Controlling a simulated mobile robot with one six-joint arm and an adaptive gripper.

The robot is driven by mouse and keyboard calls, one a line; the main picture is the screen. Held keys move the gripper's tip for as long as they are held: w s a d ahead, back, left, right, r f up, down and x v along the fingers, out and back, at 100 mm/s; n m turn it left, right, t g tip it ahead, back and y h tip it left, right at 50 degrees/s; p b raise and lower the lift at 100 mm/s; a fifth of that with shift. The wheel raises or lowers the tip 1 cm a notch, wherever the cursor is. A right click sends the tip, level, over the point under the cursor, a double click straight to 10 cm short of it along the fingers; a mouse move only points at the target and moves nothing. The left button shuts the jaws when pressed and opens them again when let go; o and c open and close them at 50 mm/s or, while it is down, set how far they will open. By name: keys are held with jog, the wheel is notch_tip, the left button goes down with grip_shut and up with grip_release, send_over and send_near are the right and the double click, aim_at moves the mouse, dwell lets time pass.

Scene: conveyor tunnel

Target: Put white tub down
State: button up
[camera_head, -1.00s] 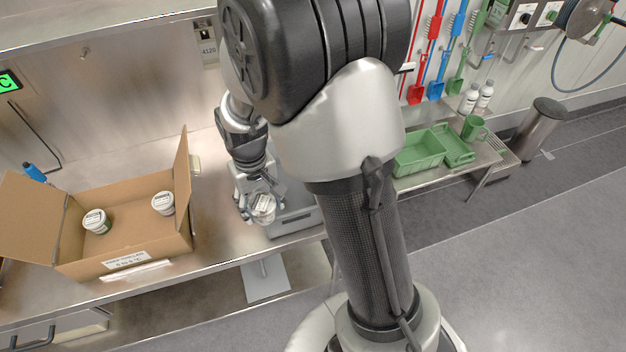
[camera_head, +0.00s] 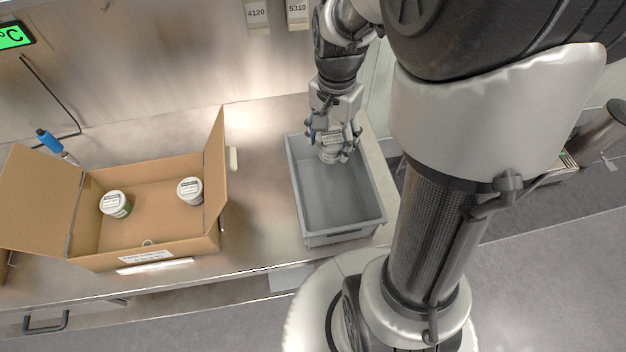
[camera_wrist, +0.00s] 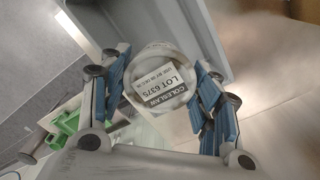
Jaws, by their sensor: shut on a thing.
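The white tub (camera_head: 330,150) is held by my gripper (camera_head: 334,143) above the back end of a grey bin (camera_head: 345,235) on the steel counter. In the wrist view the tub (camera_wrist: 160,85) sits between the blue finger pads of my gripper (camera_wrist: 160,92), with its label reading COLESLAW, LOT 6375. The grey bin's wall also shows in the wrist view (camera_wrist: 205,40) behind the tub. Whether the tub touches the bin floor cannot be told. The visible floor of the bin is bare.
An open cardboard box (camera_head: 150,255) on the left holds a tub (camera_head: 116,204) at its left and another tub (camera_head: 190,190) at its right. A blue-handled tool (camera_head: 50,141) lies behind the box. Counter space between box and bin is clear.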

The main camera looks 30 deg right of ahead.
jog(key=shift+s+d+f+b, duration=0.15)
jog(key=shift+f+b, duration=1.25)
jog(key=shift+f, duration=3.45)
jog(key=shift+d+f+b, duration=0.1)
jog(key=shift+f+b, duration=1.3)
jog(key=shift+f, duration=3.4)
jog(key=shift+f, duration=0.15)
jog(key=o, duration=1.5)
